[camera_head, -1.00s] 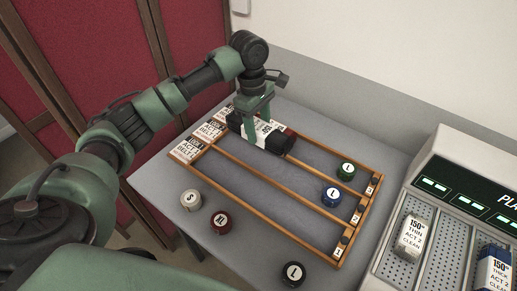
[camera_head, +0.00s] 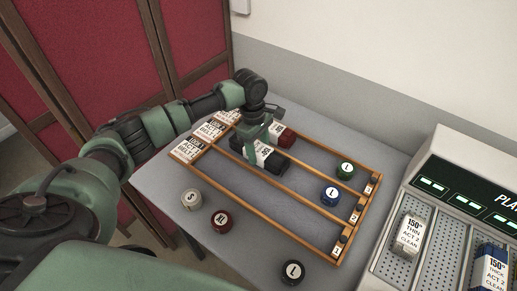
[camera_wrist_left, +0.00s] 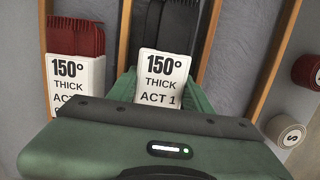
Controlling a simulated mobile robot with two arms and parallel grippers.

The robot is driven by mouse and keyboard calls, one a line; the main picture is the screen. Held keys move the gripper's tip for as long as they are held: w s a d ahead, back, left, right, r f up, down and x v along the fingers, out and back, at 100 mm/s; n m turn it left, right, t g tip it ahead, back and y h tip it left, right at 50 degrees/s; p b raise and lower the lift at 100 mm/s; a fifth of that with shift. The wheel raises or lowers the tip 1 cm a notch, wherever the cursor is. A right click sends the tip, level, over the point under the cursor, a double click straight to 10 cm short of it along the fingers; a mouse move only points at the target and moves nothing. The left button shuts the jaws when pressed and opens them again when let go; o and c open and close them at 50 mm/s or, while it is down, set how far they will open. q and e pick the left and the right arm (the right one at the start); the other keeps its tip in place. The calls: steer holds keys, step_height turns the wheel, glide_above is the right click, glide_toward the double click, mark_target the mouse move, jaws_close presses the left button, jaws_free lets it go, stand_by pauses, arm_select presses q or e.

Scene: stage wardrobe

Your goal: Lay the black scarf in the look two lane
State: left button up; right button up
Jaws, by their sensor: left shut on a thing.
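My left gripper (camera_head: 262,148) is shut on the black scarf (camera_head: 272,160), a dark bundle with a white tag reading 150° THICK ACT 1. The scarf is over the middle lane (camera_head: 308,187) of the wooden three-lane frame, the one marked 2 at its right end. In the left wrist view, the black scarf (camera_wrist_left: 175,25) lies lengthwise between two wooden rails, with its tag facing the camera. I cannot tell whether it touches the lane floor. My right gripper is not in view.
A red scarf (camera_head: 281,135) lies in the far lane beside the black one. A blue roll (camera_head: 330,195) sits in the middle lane, a green roll (camera_head: 345,170) in the far lane. White, red and black rolls lie outside the front rail. A panel (camera_head: 455,190) stands at right.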

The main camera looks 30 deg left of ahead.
arm_select(q)
steer(key=o, duration=1.2)
steer(key=shift+o, duration=0.2)
step_height(320, 180, up, 12)
steer(key=a+b, duration=0.1)
steer(key=shift+a, duration=0.2)
steer(key=shift+w, duration=0.1)
